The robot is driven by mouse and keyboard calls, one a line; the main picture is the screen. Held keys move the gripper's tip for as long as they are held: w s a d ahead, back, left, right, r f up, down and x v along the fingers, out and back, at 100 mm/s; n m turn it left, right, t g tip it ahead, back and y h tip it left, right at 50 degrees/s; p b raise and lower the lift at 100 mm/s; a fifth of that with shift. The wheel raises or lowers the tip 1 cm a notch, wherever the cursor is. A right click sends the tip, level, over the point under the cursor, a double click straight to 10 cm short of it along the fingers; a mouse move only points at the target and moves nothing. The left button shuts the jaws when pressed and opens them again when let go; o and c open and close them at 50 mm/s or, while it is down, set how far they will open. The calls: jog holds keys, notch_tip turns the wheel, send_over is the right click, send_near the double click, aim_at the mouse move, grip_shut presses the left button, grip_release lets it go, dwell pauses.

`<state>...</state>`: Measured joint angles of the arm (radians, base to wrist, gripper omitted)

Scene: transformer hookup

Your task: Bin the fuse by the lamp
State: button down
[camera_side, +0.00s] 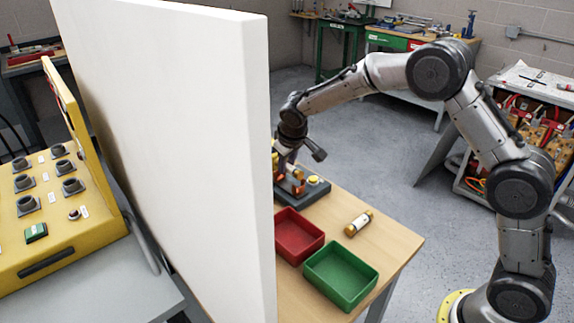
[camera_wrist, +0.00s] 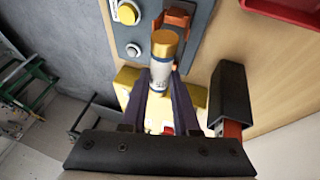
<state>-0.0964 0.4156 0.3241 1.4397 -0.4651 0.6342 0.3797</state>
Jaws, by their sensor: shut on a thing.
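In the wrist view my gripper (camera_wrist: 161,84) has its two dark purple fingers closed on a fuse (camera_wrist: 163,45) with a gold cap and a pale body. The fuse's lower end is hidden between the fingers. The yellow lamp (camera_wrist: 128,12) sits on a grey base (camera_wrist: 197,50), to the left of the fuse. An orange-red clip (camera_wrist: 178,18) is just beyond the fuse's cap. I cannot tell whether the fuse still touches a clip.
A red bin (camera_side: 298,238) and a green bin (camera_side: 341,275), both empty, stand on the wooden table (camera_side: 395,240). Another fuse (camera_side: 359,222) lies loose beside them. The tall white panel (camera_side: 190,130) blocks the left side. A round button (camera_wrist: 133,49) is near the lamp.

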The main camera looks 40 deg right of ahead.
jog(key=shift+r, duration=0.3)
jog(key=shift+r, duration=2.45)
jog(key=shift+f, duration=0.1)
jog(key=s+a+r, duration=0.2)
jog(key=s+a, duration=0.7)
jog(key=s, duration=0.4)
notch_tip(320, 180, down, 6)
jog(key=shift+f, duration=0.2)
jog(key=shift+a, duration=0.1)
jog(key=c, duration=0.6)
grip_release()
